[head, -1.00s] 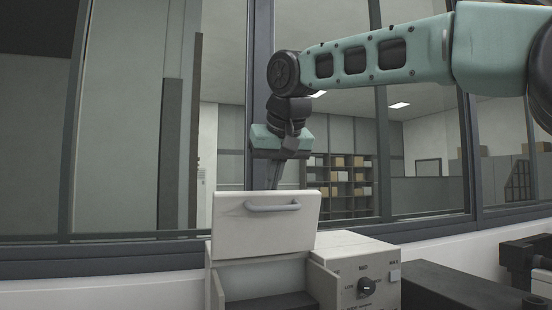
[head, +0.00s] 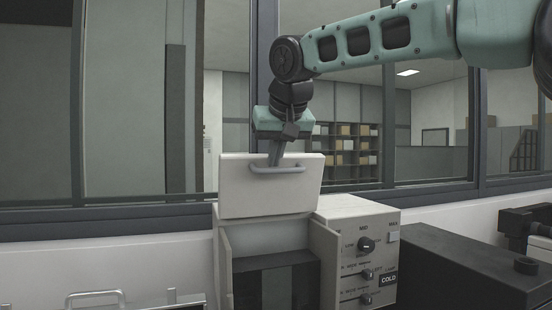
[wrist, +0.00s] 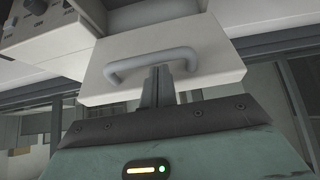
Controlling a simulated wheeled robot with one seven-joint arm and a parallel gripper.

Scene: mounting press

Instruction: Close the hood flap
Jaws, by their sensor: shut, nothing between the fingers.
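The hood flap (head: 270,195) is a white panel with a grey bar handle (head: 278,169). It stands raised, about upright, above the open front of the white press (head: 325,235). My gripper (head: 274,160) points down from above, its fingers shut and empty. The fingertips overlap the flap's upper front, close to the handle. In the wrist view the closed fingers (wrist: 157,82) lie over the flap (wrist: 205,72), with their tips at the handle (wrist: 150,65). I cannot tell whether they touch it.
The press's control face with a knob (head: 366,244) and sliders is at the right. A black box (head: 455,275) stands farther right. A window wall with dark frames (head: 263,90) is behind. Another handle (head: 95,296) shows at the lower left.

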